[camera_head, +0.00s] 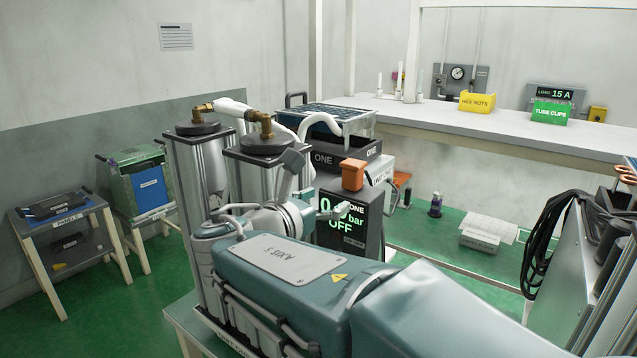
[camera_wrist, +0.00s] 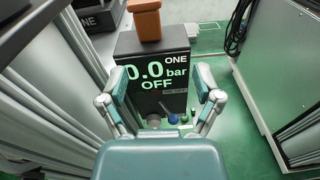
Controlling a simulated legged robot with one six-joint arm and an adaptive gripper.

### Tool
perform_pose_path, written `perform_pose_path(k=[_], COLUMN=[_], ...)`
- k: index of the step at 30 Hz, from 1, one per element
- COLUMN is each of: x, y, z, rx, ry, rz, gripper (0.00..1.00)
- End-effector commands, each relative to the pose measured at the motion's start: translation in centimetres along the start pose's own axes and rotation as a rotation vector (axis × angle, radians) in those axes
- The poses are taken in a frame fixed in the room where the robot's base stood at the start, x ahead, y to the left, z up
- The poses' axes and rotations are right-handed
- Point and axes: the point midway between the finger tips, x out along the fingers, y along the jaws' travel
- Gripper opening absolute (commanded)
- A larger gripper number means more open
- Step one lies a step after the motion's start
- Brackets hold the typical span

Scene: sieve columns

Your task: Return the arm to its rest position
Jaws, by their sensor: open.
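My gripper (camera_wrist: 161,97) is open and empty in the wrist view, its two fingers spread wide in front of a dark box with a display (camera_wrist: 158,75). The display reads 0.0 bar, OFF. In the head view my teal arm reaches across the lower middle, its far end beside the sieve columns (camera_head: 183,200), and partly covers the display box (camera_head: 350,232). An orange block (camera_head: 353,174) sits on top of that box. Brass fittings (camera_head: 262,122) top the columns.
A long bench (camera_head: 440,122) runs along the back right with a yellow HEX NUTS bin (camera_head: 477,102) and a green TUBE CLIPS bin (camera_head: 551,112). A metal cabinet with black hoses (camera_head: 545,235) stands at the right. A small table (camera_head: 60,232) stands left. Green floor shows between them.

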Motion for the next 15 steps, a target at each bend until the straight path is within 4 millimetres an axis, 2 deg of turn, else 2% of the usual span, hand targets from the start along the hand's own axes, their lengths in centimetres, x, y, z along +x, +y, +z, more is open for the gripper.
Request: perform_pose_path(k=[3, 7, 11, 15], x=[2.0, 2.9, 2.1, 0.2], y=[-5.6, -12.1, -17.4, -22.0], z=[-1.4, -4.2, -7.0, -10.0], rx=[0.188, 0.469, 0.773, 1.121], ry=[0.142, 0.314, 0.452, 0.564], rz=[-0.101, -0.249, -0.415, -0.612], gripper=[0.83, 0.83, 0.83, 0.83])
